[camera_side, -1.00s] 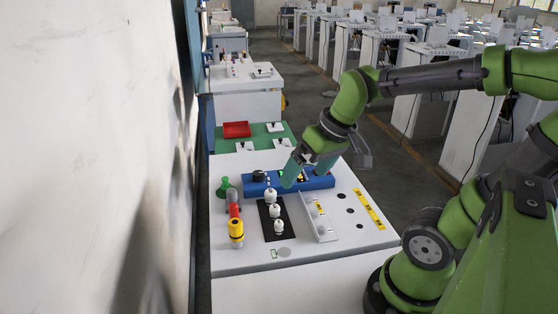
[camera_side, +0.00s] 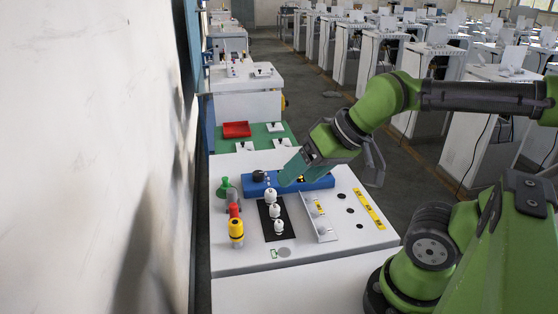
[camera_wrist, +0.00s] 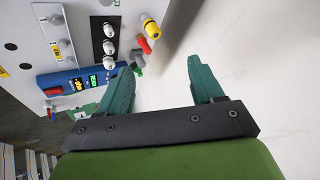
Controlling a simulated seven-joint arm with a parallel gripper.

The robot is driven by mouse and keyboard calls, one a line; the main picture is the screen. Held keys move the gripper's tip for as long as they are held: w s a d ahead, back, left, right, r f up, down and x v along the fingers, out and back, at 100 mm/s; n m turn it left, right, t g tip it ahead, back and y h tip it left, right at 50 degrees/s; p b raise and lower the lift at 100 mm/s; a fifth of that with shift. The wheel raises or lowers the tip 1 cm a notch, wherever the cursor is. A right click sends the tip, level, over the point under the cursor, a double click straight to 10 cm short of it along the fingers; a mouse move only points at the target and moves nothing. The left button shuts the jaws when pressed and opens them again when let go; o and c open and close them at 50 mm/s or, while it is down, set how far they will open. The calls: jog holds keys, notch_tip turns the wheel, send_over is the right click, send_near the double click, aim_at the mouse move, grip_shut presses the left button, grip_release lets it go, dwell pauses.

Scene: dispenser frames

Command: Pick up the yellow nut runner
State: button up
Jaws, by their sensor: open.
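The yellow nut runner (camera_side: 236,230) stands at the front left of the white bench top in the side view, in front of a red-topped part. It also shows at the top of the wrist view (camera_wrist: 151,27), beyond my fingertips. My gripper (camera_side: 288,178) is above the blue block, up and to the right of the nut runner and apart from it. In the wrist view my gripper (camera_wrist: 161,62) has two teal fingers spread wide with nothing between them.
A red piece (camera_side: 234,209) and a green piece (camera_side: 224,187) stand behind the nut runner. White knobs on a black plate (camera_side: 265,225) are to its right. The blue block (camera_side: 318,183) lies behind, a clear angled bracket (camera_side: 318,218) further right. A wall (camera_side: 100,160) rises on the left.

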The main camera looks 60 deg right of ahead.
jog(key=shift+f, duration=0.1)
jog(key=n+g+h, duration=0.2)
jog(key=n+g, duration=0.2)
jog(key=g, duration=0.3)
send_over(235, 222)
notch_tip(235, 222, down, 5)
jog(key=f, duration=1.1)
jog(key=shift+a, duration=0.3)
jog(key=shift+d+f, duration=0.15)
jog(key=shift+f, duration=1.25)
jog(key=shift+d+f, duration=0.15)
jog(key=shift+f, duration=1.25)
jog(key=c, duration=1.1)
jog(key=shift+c, duration=0.2)
jog(key=shift+r, duration=0.2)
